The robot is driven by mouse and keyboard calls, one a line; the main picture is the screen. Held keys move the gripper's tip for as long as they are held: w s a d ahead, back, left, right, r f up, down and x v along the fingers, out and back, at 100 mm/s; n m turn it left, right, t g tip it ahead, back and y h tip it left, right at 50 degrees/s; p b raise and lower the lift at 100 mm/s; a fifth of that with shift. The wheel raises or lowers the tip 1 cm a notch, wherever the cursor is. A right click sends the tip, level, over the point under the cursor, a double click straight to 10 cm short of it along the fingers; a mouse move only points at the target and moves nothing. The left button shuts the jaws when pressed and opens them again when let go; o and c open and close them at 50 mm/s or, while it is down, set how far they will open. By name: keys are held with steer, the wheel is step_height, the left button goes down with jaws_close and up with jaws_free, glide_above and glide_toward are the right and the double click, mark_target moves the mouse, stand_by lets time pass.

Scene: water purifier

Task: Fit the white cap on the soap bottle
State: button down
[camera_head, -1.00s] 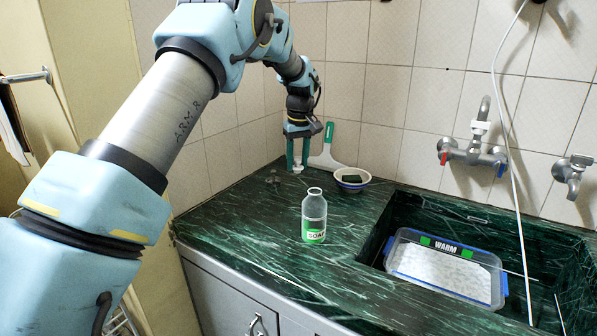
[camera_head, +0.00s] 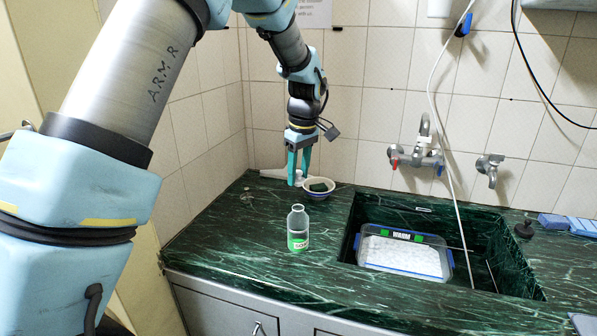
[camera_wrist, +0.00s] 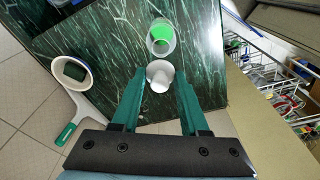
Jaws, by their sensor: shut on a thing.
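The soap bottle (camera_head: 298,230) is clear with a green label and an open neck. It stands upright on the dark green marble counter, and shows from above in the wrist view (camera_wrist: 162,38). The white cap (camera_wrist: 160,76) is between the fingertips of my gripper (camera_wrist: 160,82), which is shut on it. In the head view the gripper (camera_head: 297,182) points down, with the cap (camera_head: 298,176) at its tips, appearing above and behind the bottle. The cap is apart from the bottle in both views; their exact height gap cannot be told.
A bowl (camera_head: 309,194) with a dark sponge stands behind the bottle, beside a white squeegee (camera_head: 272,174). The sink at right holds a clear tub (camera_head: 402,269) labelled WARM. Taps (camera_head: 419,157) are on the tiled wall. The counter around the bottle is clear.

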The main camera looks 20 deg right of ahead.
mark_target(299, 185)
steer(key=shift+w+f+b, duration=0.1)
steer(key=shift+f+b, duration=1.6)
steer(key=shift+f, duration=1.25)
steer(key=shift+f+b, duration=0.5)
steer(key=shift+f, duration=0.65)
steer(key=shift+c, duration=1.7)
jaws_free()
steer(key=shift+r, duration=0.1)
steer(key=r+b, duration=0.1)
steer(key=r, duration=0.2)
steer(key=s+r, duration=0.1)
steer(key=r, duration=0.3)
steer(key=r+b, duration=0.1)
steer(key=r, duration=0.2)
steer(key=shift+s+d+r+b, duration=0.15)
steer(key=shift+r+b, duration=0.15)
